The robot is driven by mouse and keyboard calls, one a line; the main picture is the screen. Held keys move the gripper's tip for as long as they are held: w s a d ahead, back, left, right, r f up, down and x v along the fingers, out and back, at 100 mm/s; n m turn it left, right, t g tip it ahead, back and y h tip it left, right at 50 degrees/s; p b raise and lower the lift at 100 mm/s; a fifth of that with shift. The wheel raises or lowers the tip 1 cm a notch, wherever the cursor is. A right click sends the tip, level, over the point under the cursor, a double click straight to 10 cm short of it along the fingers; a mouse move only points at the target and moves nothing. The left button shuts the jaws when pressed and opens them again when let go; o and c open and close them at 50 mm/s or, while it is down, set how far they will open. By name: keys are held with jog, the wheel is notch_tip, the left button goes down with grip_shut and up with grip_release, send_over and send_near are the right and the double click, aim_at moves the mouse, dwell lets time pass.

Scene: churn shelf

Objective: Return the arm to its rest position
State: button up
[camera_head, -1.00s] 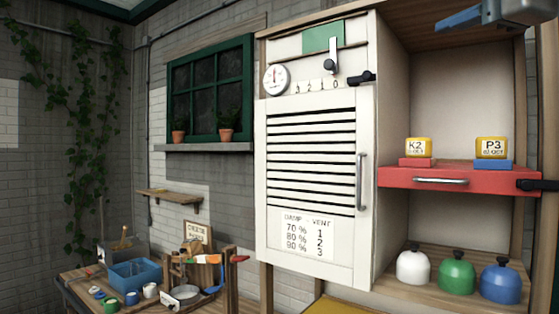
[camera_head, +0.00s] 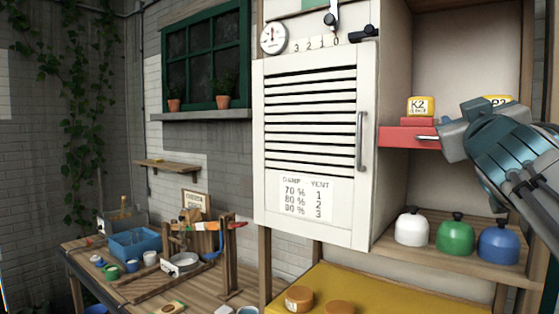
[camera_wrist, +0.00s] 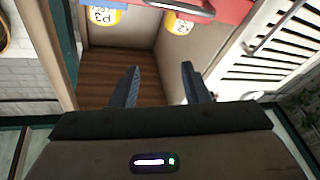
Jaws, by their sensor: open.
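My arm reaches in from the right edge of the head view, in front of the shelf cabinet and partly over the red drawer (camera_head: 405,138). In the wrist view my gripper (camera_wrist: 160,87) has its two dark fingers apart with nothing between them. The red drawer (camera_wrist: 215,10) and its handle show above the fingers there. The yellow K2 block (camera_head: 421,106) stands on the red drawer; the yellow P3 block (camera_head: 497,101) is mostly hidden behind my arm. Both blocks also show upside down in the wrist view.
White (camera_head: 411,228), green (camera_head: 456,236) and blue (camera_head: 498,242) domed pots stand on the lower shelf, close below my arm. The louvred white door (camera_head: 312,150) is left of the shelf. A yellow surface (camera_head: 400,295) with round orange-brown pieces and a cluttered workbench (camera_head: 130,285) lie lower down.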

jog(key=s+a+f+m+g+y, duration=0.1)
jog(key=a+f+g, duration=0.25)
jog(key=f, duration=0.95)
jog(key=a+f+m+g+y, duration=0.15)
jog(key=f+g, duration=0.25)
jog(key=f, duration=1)
jog(key=s+a+f+g+y, duration=0.1)
jog(key=s+a+f+g, duration=0.1)
jog(key=f, duration=0.5)
jog(key=s+a+f+n+g+y+b, duration=0.1)
jog(key=s+a+f+g+y, duration=0.1)
jog(key=s+a+f, duration=0.3)
jog(key=s+a+f+n+g+y, duration=0.1)
jog(key=s+a+f+g, duration=0.2)
jog(key=s+f, duration=0.4)
notch_tip(320, 180, down, 3)
jog(key=shift+s+a+f+g+b, duration=0.2)
jog(key=shift+s+a+g+b, duration=0.15)
jog(key=shift+g, duration=0.4)
jog(key=shift+w+d, duration=0.1)
jog(key=shift+c, duration=1)
